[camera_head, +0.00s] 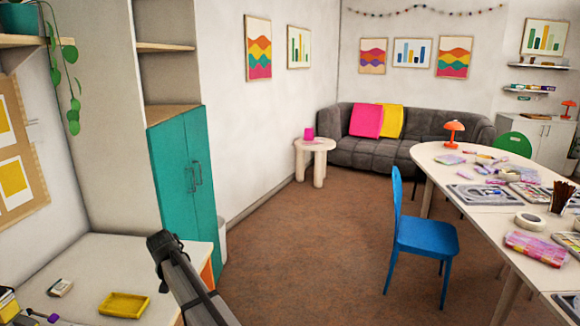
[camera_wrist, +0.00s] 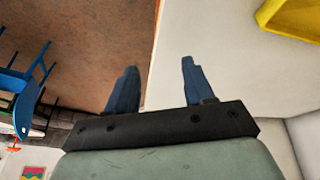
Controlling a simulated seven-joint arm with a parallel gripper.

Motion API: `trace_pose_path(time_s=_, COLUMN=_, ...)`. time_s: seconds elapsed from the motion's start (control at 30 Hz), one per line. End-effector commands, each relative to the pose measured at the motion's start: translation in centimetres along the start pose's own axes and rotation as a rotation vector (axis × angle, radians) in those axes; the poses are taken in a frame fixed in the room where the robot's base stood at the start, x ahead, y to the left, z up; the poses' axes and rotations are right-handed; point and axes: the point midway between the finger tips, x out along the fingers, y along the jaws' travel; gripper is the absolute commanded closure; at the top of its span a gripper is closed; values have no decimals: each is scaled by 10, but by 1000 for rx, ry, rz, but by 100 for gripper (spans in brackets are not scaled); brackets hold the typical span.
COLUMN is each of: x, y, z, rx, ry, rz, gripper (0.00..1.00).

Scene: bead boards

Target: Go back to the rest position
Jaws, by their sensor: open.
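My gripper (camera_wrist: 158,80) shows in the wrist view with its two blue-grey fingers apart and nothing between them. One finger is over the brown floor and the other is over the white desk top, near the desk's edge. In the head view, part of my dark arm rises at the desk's right edge; the gripper's fingers are not clearly visible there. A yellow tray (camera_head: 124,304) lies on the white desk (camera_head: 85,262). The tray also shows at the upper right of the wrist view (camera_wrist: 290,16), apart from the fingers.
A teal cabinet (camera_head: 178,180) stands behind the desk. A blue chair (camera_head: 428,238) stands at the long table (camera_head: 440,165) on the right. Open floor (camera_head: 310,235) lies between.

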Motion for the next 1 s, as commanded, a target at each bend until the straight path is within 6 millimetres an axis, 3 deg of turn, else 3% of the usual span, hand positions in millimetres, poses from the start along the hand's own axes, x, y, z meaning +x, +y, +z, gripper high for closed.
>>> trace_pose_path(time_s=0.03, x=17, y=28, z=0, rx=28, ry=2, rz=17, gripper=48)
trace_pose_path(time_s=0.1, x=42, y=56, z=14, rx=44, ry=-17, rz=33, gripper=48)
trace_pose_path(time_s=0.27, x=96, y=105, z=62, rx=51, ry=-95, rz=55, gripper=48)
trace_pose_path(time_s=0.5, x=168, y=180, z=150, rx=72, ry=-224, rz=79, gripper=48)
trace_pose_path(time_s=0.8, x=230, y=262, z=276, rx=106, ry=-387, rz=86, gripper=48)
trace_pose_path(time_s=1.0, x=254, y=305, z=365, rx=137, ry=-495, rz=76, gripper=48)
